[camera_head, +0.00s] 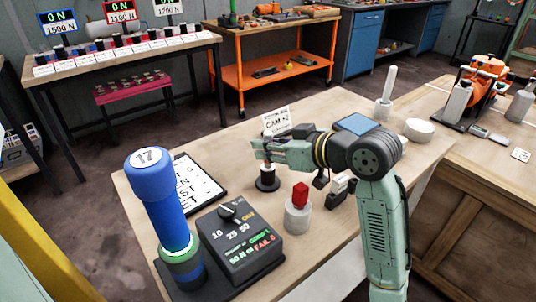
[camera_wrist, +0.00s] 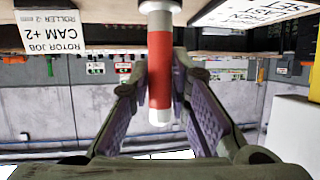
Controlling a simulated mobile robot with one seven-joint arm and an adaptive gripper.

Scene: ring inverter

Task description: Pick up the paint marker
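The paint marker appears to be the red cylinder with pale ends (camera_wrist: 160,75) in the wrist view. It stands between my gripper's two fingers (camera_wrist: 161,90), with gaps showing beside it. In the head view my gripper (camera_head: 262,150) reaches left over the bench at the round black stand (camera_head: 267,184). There the marker is mostly hidden by the fingers. My gripper looks open around the marker, without clear contact.
A card reading CAM +2 (camera_head: 277,121) stands just behind my gripper. A red block on a pale cylinder (camera_head: 298,217), a blue-handled tool (camera_head: 155,195), a dark dial box (camera_head: 238,240) and a clipboard (camera_head: 205,195) are nearby.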

